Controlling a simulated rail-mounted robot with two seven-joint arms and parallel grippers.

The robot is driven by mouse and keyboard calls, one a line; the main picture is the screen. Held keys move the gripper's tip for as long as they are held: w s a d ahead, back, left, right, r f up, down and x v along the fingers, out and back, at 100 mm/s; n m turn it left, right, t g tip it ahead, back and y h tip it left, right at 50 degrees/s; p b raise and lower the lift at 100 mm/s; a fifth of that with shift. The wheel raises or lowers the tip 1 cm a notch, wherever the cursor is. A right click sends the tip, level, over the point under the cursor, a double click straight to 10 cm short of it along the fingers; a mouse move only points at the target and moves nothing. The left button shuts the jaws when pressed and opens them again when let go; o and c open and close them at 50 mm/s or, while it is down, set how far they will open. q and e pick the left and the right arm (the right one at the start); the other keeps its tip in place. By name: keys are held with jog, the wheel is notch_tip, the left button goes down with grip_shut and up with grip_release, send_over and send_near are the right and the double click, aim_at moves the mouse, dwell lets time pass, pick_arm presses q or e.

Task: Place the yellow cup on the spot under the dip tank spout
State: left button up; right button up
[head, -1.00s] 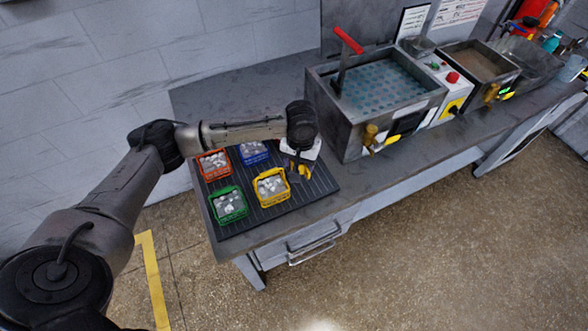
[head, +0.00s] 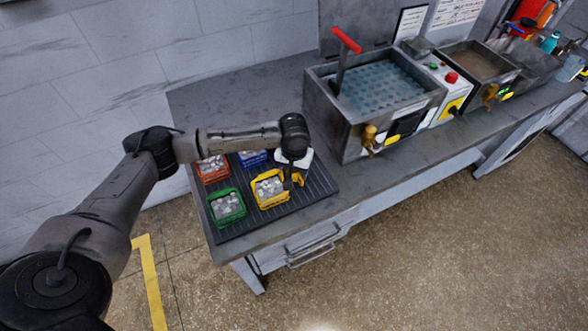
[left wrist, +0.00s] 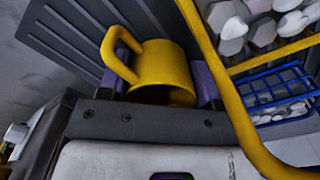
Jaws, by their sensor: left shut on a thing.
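The yellow cup (left wrist: 168,68) is between the purple-padded fingers of my left gripper (left wrist: 163,82) in the left wrist view, with its handle toward the upper left. In the head view my left gripper (head: 291,183) is low over the dark ribbed mat, just right of the yellow basket, and the cup (head: 298,179) is partly hidden by it. A large metal tank (head: 345,125) with a brass spout (head: 370,137) stands on the bench to the right. The spot under the spout is hard to make out. My right gripper is out of view.
The mat (head: 322,188) holds yellow (head: 270,188), green (head: 227,207), red (head: 212,168) and blue (head: 252,158) baskets of pale pieces. The yellow basket's rim is very near the gripper. A second tank (head: 480,62) with a spout stands further right. The front bench strip is clear.

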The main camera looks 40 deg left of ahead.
pick_arm(q)
jog(key=shift+f, duration=0.1)
jog(key=o, duration=0.8)
jog(key=shift+o, duration=1)
notch_tip(320, 180, up, 11)
jog(key=shift+f+p, duration=0.15)
jog(key=shift+p, duration=0.9)
jog(key=shift+o, duration=0.5)
jog(key=shift+r, duration=0.8)
